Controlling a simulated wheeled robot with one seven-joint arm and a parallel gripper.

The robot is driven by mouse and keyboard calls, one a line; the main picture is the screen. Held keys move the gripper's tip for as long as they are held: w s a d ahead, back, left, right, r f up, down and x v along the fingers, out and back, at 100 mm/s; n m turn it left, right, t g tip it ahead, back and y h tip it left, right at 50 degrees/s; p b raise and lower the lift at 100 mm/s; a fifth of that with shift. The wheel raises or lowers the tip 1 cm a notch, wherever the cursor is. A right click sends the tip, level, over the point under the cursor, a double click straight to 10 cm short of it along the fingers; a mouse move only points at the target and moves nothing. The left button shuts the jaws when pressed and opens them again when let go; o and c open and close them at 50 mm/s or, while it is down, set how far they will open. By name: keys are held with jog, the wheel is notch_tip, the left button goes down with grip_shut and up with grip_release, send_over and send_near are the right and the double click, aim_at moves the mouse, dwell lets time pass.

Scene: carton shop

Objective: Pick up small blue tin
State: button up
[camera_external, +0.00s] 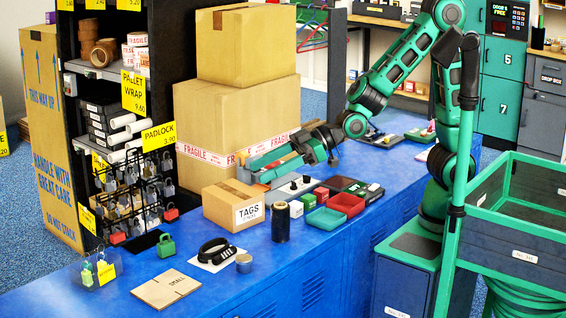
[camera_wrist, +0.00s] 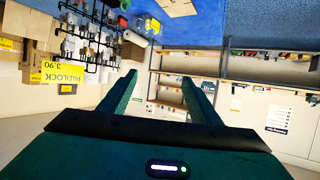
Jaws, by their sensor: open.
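I cannot make out the tin in the wrist view.
The TAGS box (camera_external: 233,205), a dark roll (camera_external: 281,222), a red tray (camera_external: 346,204) and a green tray (camera_external: 326,218) crowd the counter. Large cartons (camera_external: 240,110) stand behind. A padlock rack (camera_external: 130,200) is at left. A flat SMALL carton (camera_external: 167,288) lies in front.

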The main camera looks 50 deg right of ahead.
send_near(244, 261)
jog(key=shift+w+a+f, duration=0.15)
jog(key=shift+w+f, duration=0.3)
jog(key=shift+w, duration=0.15)
jog(key=shift+w+a+f, duration=0.15)
jog(key=shift+w+f, duration=0.35)
jog(key=shift+w, duration=0.1)
jog(key=shift+w+a+f, duration=0.3)
jog(key=shift+a+f, duration=0.25)
jog(key=shift+a, duration=0.2)
jog(key=shift+w+a+f, duration=0.1)
jog(key=shift+w+a, duration=0.25)
jog(key=shift+x, duration=2.5)
jog(key=c, duration=1.1)
